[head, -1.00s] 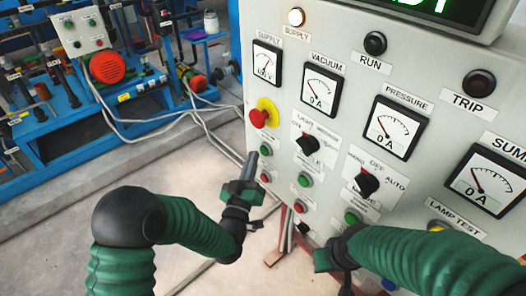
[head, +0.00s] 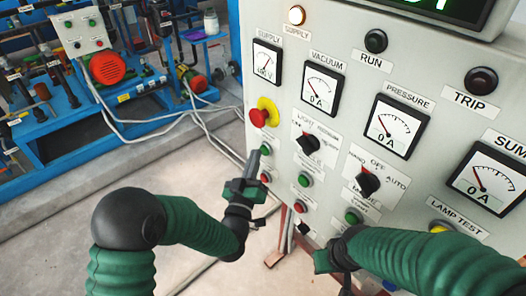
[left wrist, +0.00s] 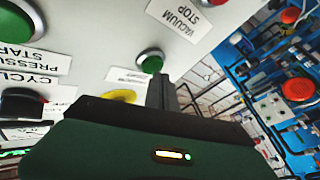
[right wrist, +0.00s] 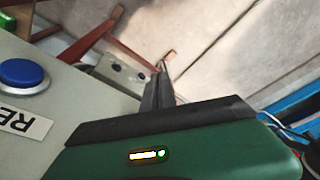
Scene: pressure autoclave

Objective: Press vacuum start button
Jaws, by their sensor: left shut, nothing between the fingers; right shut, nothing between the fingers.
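My left gripper (head: 252,162) is shut and empty, its fingertips close to the front of the grey control panel. In the head view they overlap the area just left of a green button (head: 265,149) and a red button (head: 265,177) in the panel's left column. In the left wrist view, upside down, the shut fingers (left wrist: 162,90) lie just beside a green button (left wrist: 150,61); its label is not readable. A "VACUUM STOP" label (left wrist: 180,17) shows above it there. Contact cannot be told. My right gripper (head: 322,262) is shut and empty, low before the panel; it also shows in the right wrist view (right wrist: 158,85).
A red emergency knob (head: 259,117) on a yellow base sits just above the left fingertips. Black selector switches (head: 308,143) and other buttons (head: 305,179) are to the right. A blue button (right wrist: 22,75) is left in the right wrist view. Cables (head: 200,118) cross the floor.

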